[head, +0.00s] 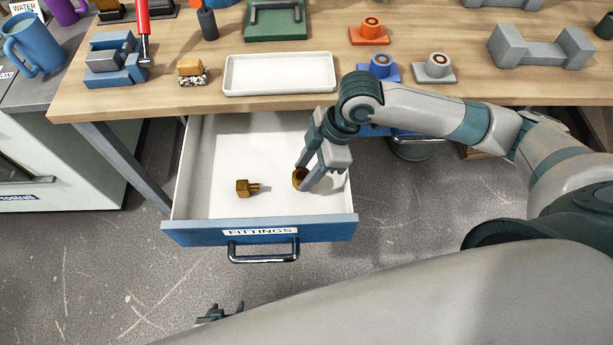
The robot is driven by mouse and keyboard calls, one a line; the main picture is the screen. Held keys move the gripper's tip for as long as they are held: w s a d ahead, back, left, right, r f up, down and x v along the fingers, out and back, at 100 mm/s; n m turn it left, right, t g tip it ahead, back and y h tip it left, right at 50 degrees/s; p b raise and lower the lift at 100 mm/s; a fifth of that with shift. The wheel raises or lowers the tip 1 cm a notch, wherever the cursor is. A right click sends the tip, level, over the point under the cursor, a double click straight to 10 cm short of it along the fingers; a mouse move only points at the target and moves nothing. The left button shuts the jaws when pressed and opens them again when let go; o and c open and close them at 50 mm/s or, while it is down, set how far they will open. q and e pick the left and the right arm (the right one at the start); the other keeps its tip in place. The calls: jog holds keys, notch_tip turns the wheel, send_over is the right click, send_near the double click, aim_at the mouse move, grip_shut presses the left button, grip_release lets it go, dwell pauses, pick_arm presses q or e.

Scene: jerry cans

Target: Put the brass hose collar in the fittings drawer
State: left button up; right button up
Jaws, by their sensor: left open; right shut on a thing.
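The brass hose collar (298,177), a small brass ring, is between the fingertips of my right gripper (306,184), which is shut on it. The gripper points down inside the open fittings drawer (213,150), over the right part of its white floor. Whether the collar touches the floor I cannot tell; the fingers hide part of it. The drawer has a blue front labelled FITTINGS and a dark handle. Only dark tips of my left gripper (220,312) show, low in front of the drawer; it is open, with nothing seen in it.
Another brass fitting (243,188) with a stub lies in the drawer, left of the collar. On the wooden bench (290,105) above are a white tray (279,74), a brush (192,72), a blue vise (115,62) and several coloured flanged pieces. The drawer's left side is free.

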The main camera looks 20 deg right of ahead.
jog(key=shift+f, duration=2)
jog(key=shift+f, duration=0.15)
jog(key=o, duration=1)
jog(key=v, duration=1.2)
